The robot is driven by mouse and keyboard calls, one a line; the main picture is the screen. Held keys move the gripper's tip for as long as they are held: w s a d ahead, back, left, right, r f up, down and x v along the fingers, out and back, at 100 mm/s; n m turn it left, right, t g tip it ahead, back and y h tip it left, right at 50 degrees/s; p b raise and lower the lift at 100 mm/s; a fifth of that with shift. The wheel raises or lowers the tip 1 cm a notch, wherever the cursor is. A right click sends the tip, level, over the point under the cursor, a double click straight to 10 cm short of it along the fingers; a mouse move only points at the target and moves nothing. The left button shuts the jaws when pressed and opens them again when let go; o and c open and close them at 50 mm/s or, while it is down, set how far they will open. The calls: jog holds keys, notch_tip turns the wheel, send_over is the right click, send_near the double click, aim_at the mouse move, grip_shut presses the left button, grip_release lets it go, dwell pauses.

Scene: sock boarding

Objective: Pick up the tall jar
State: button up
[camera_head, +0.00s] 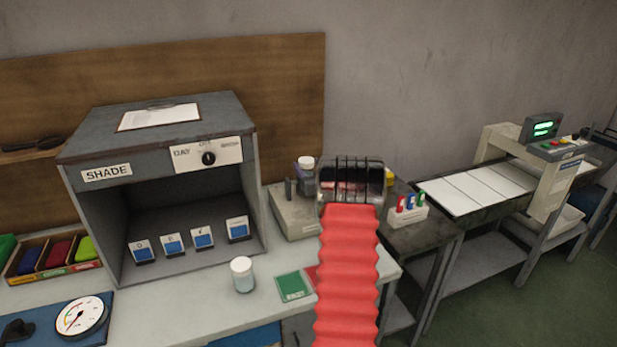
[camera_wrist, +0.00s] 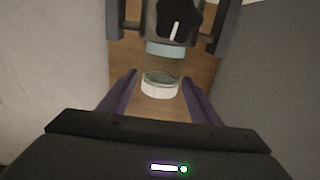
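A clear jar (camera_wrist: 162,68) with a white lid and a pale blue band shows in the wrist view, upside down in the picture. The purple fingers of my gripper (camera_wrist: 159,78) are apart, one on each side of it, with visible gaps. In the head view a white-lidded jar (camera_head: 306,162) stands at the back by the grey device, partly hidden by my gripper; it looks like the same jar. Another white-lidded jar (camera_head: 242,276) stands on the counter in front of the shade box. I cannot tell for certain which jar is the taller.
The grey device (camera_head: 293,217) stands by the wall; its black knob (camera_wrist: 180,18) is close beyond the jar in the wrist view. The open shade box (camera_head: 100,225) is on the left. A rack of coloured bottles (camera_head: 405,218) stands to the right. A green card (camera_head: 293,286) lies on the counter.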

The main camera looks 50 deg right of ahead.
jog(key=c, duration=1.3)
jog(key=shift+c, duration=0.3)
jog(key=shift+r, duration=0.1)
notch_tip(320, 180, up, 10)
